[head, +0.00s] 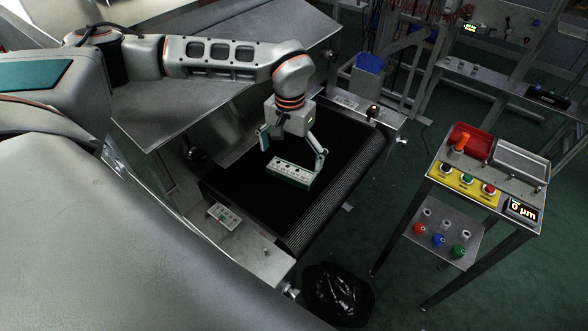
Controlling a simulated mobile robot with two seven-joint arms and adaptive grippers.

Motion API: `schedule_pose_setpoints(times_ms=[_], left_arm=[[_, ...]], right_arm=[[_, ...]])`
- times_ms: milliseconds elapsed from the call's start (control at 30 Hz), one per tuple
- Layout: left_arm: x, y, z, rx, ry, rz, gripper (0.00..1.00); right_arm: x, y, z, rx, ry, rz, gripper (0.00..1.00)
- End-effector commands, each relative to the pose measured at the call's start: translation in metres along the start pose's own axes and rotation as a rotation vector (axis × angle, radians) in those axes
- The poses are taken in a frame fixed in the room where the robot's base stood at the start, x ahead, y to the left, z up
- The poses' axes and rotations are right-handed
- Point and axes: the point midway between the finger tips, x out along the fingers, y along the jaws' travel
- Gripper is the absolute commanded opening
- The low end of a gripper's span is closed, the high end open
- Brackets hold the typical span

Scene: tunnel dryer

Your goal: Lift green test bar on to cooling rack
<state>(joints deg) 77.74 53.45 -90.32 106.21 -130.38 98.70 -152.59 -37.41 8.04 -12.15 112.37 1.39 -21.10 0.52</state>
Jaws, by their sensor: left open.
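The test bar (290,173) is a pale block with a row of dark holes on top and a green tint along its side. It lies on the black dryer belt (235,184), near the belt's ribbed end. My left gripper (292,155) is over the bar with its fingers spread wide, one toward the bar's left end and one by its right end. I cannot tell whether either finger touches the bar. My right gripper is out of view. I cannot make out for sure which thing is the cooling rack.
A metal stand (485,185) at right carries a red tray (474,140), a grey tray (522,160), buttons, and a display. A black bag (338,294) stands below the belt end. A blue bin (369,64) is behind. Open green floor lies between belt and stand.

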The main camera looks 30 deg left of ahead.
Motion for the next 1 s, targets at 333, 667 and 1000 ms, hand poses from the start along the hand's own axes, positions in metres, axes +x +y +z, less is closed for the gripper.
schedule_pose_setpoints(times_ms=[333, 667, 1000], left_arm=[[0.045, -0.003, -0.001, 0.000, -0.001, 0.000, 1.00], [0.056, -0.002, -0.002, 0.000, 0.002, 0.000, 1.00], [0.055, -0.002, -0.002, 0.000, 0.002, 0.000, 0.66]], right_arm=[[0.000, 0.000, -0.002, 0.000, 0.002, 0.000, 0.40], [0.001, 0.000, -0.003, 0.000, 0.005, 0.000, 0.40], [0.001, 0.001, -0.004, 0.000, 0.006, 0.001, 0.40]])
